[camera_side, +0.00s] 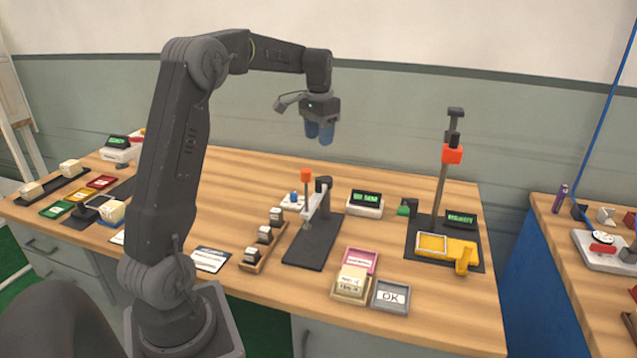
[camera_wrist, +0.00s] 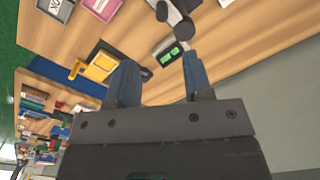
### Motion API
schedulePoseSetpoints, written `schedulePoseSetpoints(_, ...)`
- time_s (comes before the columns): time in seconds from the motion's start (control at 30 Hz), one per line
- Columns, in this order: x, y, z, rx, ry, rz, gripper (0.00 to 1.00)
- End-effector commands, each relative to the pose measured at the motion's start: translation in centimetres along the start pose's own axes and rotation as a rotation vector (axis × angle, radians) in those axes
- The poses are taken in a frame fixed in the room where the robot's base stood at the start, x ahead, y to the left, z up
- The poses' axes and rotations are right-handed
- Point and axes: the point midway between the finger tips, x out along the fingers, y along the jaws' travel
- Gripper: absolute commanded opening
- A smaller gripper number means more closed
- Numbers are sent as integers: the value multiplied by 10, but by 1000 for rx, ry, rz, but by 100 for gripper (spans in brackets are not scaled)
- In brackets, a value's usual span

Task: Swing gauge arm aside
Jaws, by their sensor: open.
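A grey gauge stand with an upright post and an arm with an orange top (camera_side: 306,176) stands on a black base plate (camera_side: 312,245) mid-table. I take this as the gauge arm, though no label confirms it. Part of a grey stand also shows at the top of the wrist view (camera_wrist: 178,18). My gripper (camera_side: 319,133) hangs high above the table, behind and above this stand, clear of it. Its blue fingers (camera_wrist: 160,75) are apart with nothing between them. The stand's lower part is out of the wrist view.
A display box (camera_side: 366,203) sits right of the stand. A tall post with an orange block (camera_side: 452,154) and a yellow fixture (camera_side: 447,248) stands further right. A pink tray (camera_side: 360,261), a grey OK tray (camera_side: 391,296) and a wooden block rack (camera_side: 262,247) are near the front.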

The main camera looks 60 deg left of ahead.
Motion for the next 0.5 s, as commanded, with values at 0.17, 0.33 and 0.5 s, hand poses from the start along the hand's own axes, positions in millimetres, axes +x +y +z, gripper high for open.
schedulePoseSetpoints(0.17, 14, -4, -1, -2, -7, 3, 46)
schedulePoseSetpoints(0.33, 43, -4, -1, -2, -9, 4, 46)
schedulePoseSetpoints(0.5, 79, -3, 0, -2, -8, 3, 46)
